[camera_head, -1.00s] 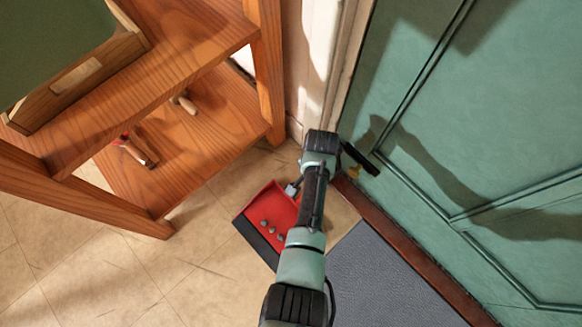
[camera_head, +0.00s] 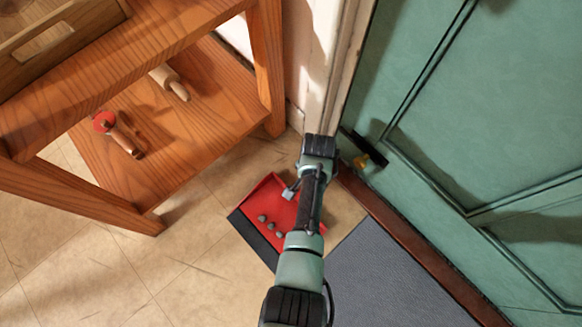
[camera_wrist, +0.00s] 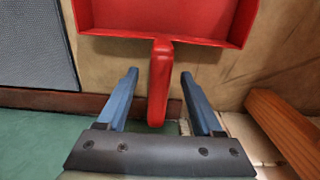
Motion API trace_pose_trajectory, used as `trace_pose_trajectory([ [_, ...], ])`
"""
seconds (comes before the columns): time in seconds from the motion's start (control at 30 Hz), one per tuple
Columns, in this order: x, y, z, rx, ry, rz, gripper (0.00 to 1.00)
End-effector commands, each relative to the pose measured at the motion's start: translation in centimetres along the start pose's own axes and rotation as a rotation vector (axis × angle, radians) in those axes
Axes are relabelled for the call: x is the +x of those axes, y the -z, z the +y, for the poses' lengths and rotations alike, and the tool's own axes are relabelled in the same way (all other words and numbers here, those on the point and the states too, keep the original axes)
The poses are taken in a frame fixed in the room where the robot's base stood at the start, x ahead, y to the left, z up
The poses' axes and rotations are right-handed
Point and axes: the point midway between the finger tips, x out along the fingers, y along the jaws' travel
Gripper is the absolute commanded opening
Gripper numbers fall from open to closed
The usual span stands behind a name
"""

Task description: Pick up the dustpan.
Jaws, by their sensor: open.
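The red dustpan (camera_head: 262,205) lies on the tiled floor, with a dark front lip and several small grey lumps (camera_head: 270,226) in it. In the wrist view, the rear of its pan (camera_wrist: 205,20) is at the top, and its red handle (camera_wrist: 160,85) points down between the two blue fingers. My gripper (camera_wrist: 160,74) is open, with a gap showing on each side of the handle. In the head view, my own arm hides most of the gripper and the handle.
A wooden shelf unit (camera_head: 165,130) stands at left, with a rolling pin (camera_head: 170,82) and a red-ended wooden-handled item (camera_head: 118,132) on its lower board. A green panelled door (camera_head: 480,110) is close at right. A grey mat (camera_head: 375,275) lies beside the dustpan.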

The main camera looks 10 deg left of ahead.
Motion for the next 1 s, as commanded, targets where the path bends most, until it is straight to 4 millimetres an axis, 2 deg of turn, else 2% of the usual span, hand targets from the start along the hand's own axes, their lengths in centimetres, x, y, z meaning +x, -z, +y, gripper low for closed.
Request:
trace_pose_trajectory([
  [0.07,-0.08,0.01,0.00,0.000,0.000,0.000,0.68],
  [0.43,-0.08,0.00,0.00,0.000,0.000,0.000,0.01],
  [0.87,-0.16,0.01,-0.02,0.000,0.000,0.000,0.00],
  [1.0,-0.79,0.01,-0.02,0.000,0.000,0.000,0.00],
])
